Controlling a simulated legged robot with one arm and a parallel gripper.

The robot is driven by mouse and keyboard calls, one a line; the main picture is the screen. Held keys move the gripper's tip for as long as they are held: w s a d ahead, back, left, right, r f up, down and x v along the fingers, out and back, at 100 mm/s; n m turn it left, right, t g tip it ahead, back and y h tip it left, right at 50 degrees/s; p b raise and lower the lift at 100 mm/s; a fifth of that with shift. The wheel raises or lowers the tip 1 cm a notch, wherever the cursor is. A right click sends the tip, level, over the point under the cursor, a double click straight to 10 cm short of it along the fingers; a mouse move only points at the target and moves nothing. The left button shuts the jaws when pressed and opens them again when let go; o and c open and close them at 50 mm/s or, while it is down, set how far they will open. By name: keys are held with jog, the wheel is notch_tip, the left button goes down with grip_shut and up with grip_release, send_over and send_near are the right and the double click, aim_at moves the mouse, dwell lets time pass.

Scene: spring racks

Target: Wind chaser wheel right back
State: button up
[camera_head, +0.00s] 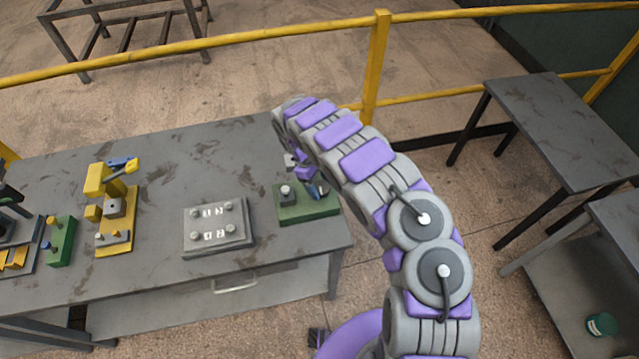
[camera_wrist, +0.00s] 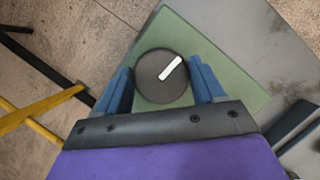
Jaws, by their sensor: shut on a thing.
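The chaser wheel (camera_wrist: 153,84) is a dark round disc with a white bar mark near its middle, seen from above in the wrist view. The mark slants up to the right. The wheel is on a green base (camera_wrist: 240,95), which also shows in the head view (camera_head: 308,213) at the right end of the table. My gripper (camera_wrist: 161,66) has one blue finger on each side of the wheel and is shut on it. In the head view my gripper (camera_head: 317,190) is over the right part of the green base and hides the wheel.
A grey knob (camera_head: 286,195) stands on the base's left part. Left of it on the table (camera_head: 160,165) are a grey block with several knobs (camera_head: 217,239), a yellow fixture (camera_head: 114,235) and a green block (camera_head: 63,240). A yellow railing (camera_head: 230,37) runs behind.

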jog(key=shift+w, duration=0.1)
jog(key=o, duration=1)
jog(key=shift+a, duration=0.1)
jog(key=shift+o, duration=0.2)
jog(key=v, duration=1.7)
jog(key=shift+r, duration=0.15)
jog(key=shift+a, duration=0.1)
